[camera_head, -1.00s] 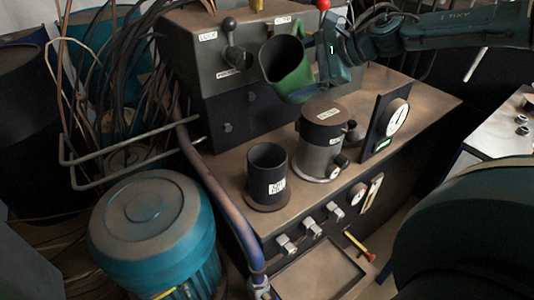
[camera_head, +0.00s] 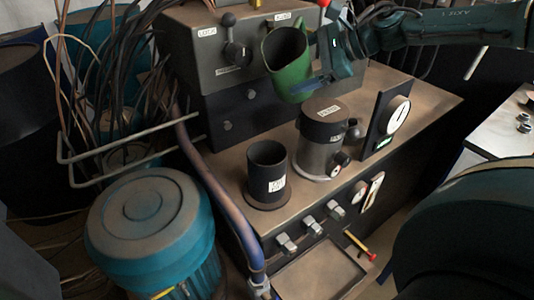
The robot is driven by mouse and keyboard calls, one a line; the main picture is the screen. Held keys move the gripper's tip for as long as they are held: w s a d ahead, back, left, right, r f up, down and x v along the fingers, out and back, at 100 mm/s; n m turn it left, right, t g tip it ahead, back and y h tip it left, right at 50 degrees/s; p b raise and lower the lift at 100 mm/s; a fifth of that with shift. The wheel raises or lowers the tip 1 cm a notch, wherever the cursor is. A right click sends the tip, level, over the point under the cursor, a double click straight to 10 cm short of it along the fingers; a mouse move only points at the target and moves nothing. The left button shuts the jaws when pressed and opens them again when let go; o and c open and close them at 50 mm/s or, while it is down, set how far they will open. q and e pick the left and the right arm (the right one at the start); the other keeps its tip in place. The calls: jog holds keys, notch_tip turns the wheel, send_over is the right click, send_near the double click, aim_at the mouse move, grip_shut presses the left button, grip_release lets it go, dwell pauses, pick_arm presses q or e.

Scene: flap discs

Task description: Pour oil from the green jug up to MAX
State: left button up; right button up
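The green jug (camera_head: 292,82) is in the air in the head view, behind and above the cylindrical pot (camera_head: 321,150), apart from it. Its dark mouth faces up and a little toward me, and its body leans slightly. No oil stream shows, and I cannot see a level inside. My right gripper (camera_head: 330,50) comes in from the right and is shut on the jug at its right side. The pot has a dark, labelled top and a grey metal body. A dark open cup (camera_head: 266,180) with a white label stands to its left. I cannot read a MAX mark. My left gripper is out of view.
A square dial gauge (camera_head: 388,122) stands right of the pot on the bench top (camera_head: 420,100). A grey control box (camera_head: 215,55) with a lever is behind. A blue motor (camera_head: 150,235) and a wire basket (camera_head: 130,160) are at left.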

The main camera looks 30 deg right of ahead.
aim_at(299, 42)
jog(key=shift+w+d+f+m+y+b, duration=0.1)
jog(key=shift+w+d+m+y+b, duration=0.15)
jog(key=shift+b, duration=0.45)
jog(key=shift+w+d+f+m+g+y+b, duration=0.15)
jog(key=shift+m+g+y+b, duration=0.35)
jog(key=shift+b, duration=0.6)
jog(key=shift+d+f+m+y+b, duration=0.1)
jog(key=shift+m+y+b, duration=0.25)
jog(key=shift+b, duration=0.2)
jog(key=shift+w+f+m+g+y+b, duration=0.15)
jog(key=shift+m+g+y+b, duration=0.35)
jog(key=shift+m+y+b, duration=0.5)
jog(key=shift+r, duration=0.45)
jog(key=shift+r+p, duration=0.85)
jog(key=shift+r, duration=1.8)
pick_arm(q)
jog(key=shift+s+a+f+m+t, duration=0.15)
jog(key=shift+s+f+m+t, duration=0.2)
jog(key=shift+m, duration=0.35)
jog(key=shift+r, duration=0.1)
pick_arm(e)
jog(key=shift+f, duration=0.1)
